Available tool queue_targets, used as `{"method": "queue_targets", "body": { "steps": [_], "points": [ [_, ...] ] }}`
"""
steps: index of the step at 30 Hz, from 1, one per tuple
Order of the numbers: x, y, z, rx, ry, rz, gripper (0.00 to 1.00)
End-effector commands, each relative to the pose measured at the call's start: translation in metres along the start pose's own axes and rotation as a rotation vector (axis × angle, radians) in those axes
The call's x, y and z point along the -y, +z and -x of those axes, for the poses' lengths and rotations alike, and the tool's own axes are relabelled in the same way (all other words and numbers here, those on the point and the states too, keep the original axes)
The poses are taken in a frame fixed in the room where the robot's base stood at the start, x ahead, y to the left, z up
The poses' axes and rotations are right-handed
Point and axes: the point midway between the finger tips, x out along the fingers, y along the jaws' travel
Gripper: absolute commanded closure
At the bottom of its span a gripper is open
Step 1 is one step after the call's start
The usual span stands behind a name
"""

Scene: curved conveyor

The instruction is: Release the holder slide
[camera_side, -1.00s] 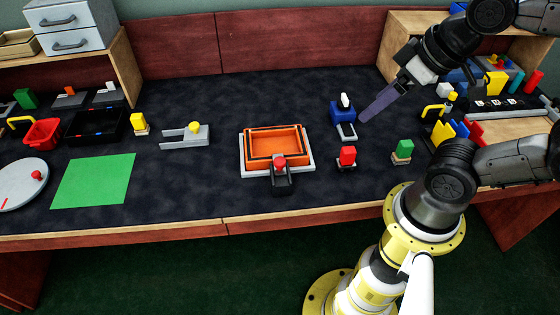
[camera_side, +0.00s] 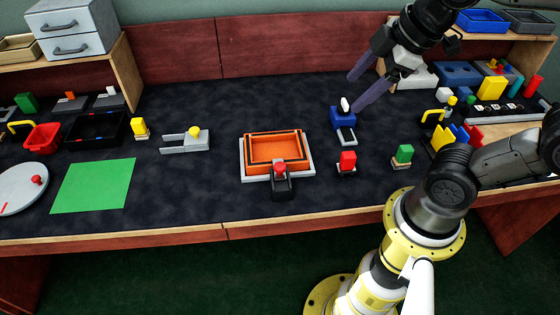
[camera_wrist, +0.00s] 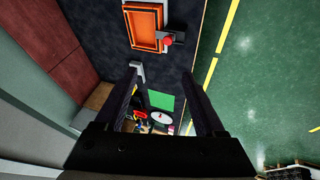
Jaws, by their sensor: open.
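An orange tray (camera_side: 253,151) sits in a light grey holder frame (camera_side: 243,170). A black slide (camera_side: 281,190) with a red knob (camera_side: 280,167) is at the holder's front edge. The tray (camera_wrist: 143,26) and red knob (camera_wrist: 167,39) also show at the top of the wrist view. I cannot tell whether the slide is engaged. My gripper (camera_side: 353,93) is open and empty, with its fingers above and beside the blue block with a white knob (camera_side: 343,117), to the right of and behind the holder. The open gripper (camera_wrist: 161,72) also shows in the wrist view.
A grey forked piece with a yellow knob (camera_side: 196,141) lies left of the holder. A green mat (camera_side: 95,184) lies at the left. Dark table between these is clear.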

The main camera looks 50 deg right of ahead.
Motion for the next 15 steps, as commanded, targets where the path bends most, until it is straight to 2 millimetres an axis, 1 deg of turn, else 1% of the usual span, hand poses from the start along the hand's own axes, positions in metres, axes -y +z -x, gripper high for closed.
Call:
{"method": "queue_targets", "body": {
  "steps": [1, 3, 6, 8, 11, 15],
  "points": [
    [-0.007, -0.011, -0.007, 0.019, -0.021, 0.103, 0.28],
    [-0.017, -0.025, -0.019, 0.041, -0.052, 0.250, 0.28],
    [-0.028, -0.043, -0.040, 0.068, -0.105, 0.436, 0.28],
    [-0.033, -0.053, -0.055, 0.083, -0.141, 0.534, 0.28],
    [-0.038, -0.067, -0.083, 0.106, -0.206, 0.673, 0.28],
    [-0.040, -0.079, -0.127, 0.138, -0.302, 0.805, 0.28]
  ]
}}
